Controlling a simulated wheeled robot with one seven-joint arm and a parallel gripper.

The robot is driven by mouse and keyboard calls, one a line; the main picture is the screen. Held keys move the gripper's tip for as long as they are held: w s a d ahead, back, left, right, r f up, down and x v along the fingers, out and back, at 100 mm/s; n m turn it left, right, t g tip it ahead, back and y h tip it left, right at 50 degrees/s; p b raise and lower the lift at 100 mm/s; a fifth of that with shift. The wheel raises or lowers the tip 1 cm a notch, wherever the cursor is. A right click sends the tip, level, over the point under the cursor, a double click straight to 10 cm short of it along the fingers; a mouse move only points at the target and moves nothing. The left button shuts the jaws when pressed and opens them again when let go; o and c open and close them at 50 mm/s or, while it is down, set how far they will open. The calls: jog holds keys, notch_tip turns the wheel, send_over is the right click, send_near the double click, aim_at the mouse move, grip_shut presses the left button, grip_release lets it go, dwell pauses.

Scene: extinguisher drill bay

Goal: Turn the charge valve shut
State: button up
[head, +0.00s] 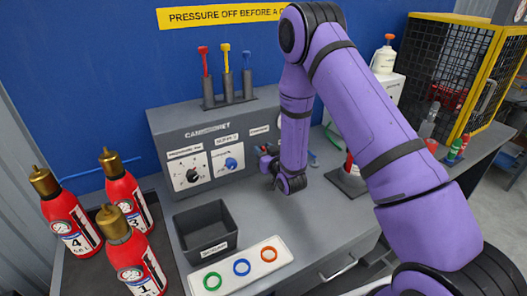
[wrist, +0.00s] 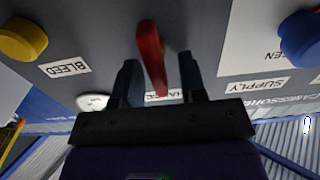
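In the wrist view, a red lever (wrist: 150,55) stands out from the grey panel, above a partly hidden label (wrist: 165,95) that seems to read CHARGE. My gripper (wrist: 160,78) is open, with one dark finger on each side of the lever. Gaps show between lever and fingers, so it is not clamped. In the head view, my gripper (head: 268,164) is at the right end of the grey cabinet (head: 172,130). The arm hides most of the valve there.
A yellow knob (wrist: 22,38) by the BLEED label and a blue knob (wrist: 300,36) by SUPPLY flank the lever. On the bench are a dark bin (head: 207,247), a tray with coloured rings (head: 262,275) and several red extinguishers (head: 70,228). A yellow-framed cage (head: 470,75) stands right.

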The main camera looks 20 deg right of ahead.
grip_shut()
jog(key=shift+d+m, duration=0.1)
jog(key=shift+m, duration=0.2)
jog(key=shift+w+d+f+m, duration=0.1)
jog(key=shift+d+f+m, duration=0.25)
jog(key=shift+m, duration=2.5)
jog(key=shift+d+f+m, duration=0.2)
jog(key=shift+f+m, duration=0.1)
jog(key=shift+m, duration=2.6)
jog(key=shift+w+d+f+m, duration=0.1)
jog(key=shift+d+f+m, duration=0.25)
jog(key=shift+m, duration=2.5)
jog(key=shift+s, duration=0.1)
grip_release()
